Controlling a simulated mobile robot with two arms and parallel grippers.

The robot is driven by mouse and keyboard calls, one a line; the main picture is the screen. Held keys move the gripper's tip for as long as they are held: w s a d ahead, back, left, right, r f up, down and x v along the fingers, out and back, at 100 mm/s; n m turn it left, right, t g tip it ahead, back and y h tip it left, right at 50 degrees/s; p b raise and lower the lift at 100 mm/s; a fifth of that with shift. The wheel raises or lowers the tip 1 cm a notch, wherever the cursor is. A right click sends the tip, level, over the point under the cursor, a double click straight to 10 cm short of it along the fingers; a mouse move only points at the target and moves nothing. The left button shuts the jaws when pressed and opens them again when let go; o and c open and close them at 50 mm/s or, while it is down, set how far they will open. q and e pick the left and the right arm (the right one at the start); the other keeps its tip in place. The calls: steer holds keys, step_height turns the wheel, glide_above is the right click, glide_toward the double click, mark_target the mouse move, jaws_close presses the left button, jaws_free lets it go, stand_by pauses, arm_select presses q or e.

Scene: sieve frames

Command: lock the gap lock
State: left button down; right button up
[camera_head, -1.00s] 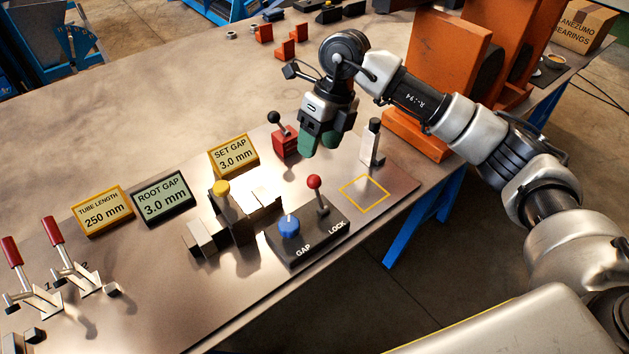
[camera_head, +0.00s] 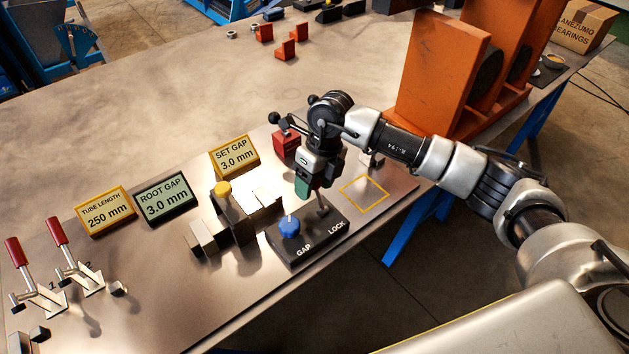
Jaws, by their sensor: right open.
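The gap lock is a lever on the black box (camera_head: 312,236) marked GAP and LOCK. Its metal shaft (camera_head: 322,203) shows just under my right gripper (camera_head: 312,192), and its red knob is hidden by the gripper. My right gripper is open, with green fingertips, and points down at the lever top; I cannot tell whether it touches the knob. The blue gap knob (camera_head: 289,226) is on the same box, to the left. The root gap display (camera_head: 165,199) and the set gap display (camera_head: 234,157) both read 3.0 mm. My left gripper is not in view.
A yellow-topped fixture (camera_head: 224,205) with metal blocks stands left of the box. A red block with a black-knobbed lever (camera_head: 285,140) is behind my gripper. A yellow square outline (camera_head: 364,194) is right of the box. Two red-handled clamps (camera_head: 62,235) stand far left.

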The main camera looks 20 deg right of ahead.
jaws_close()
stand_by(0.3)
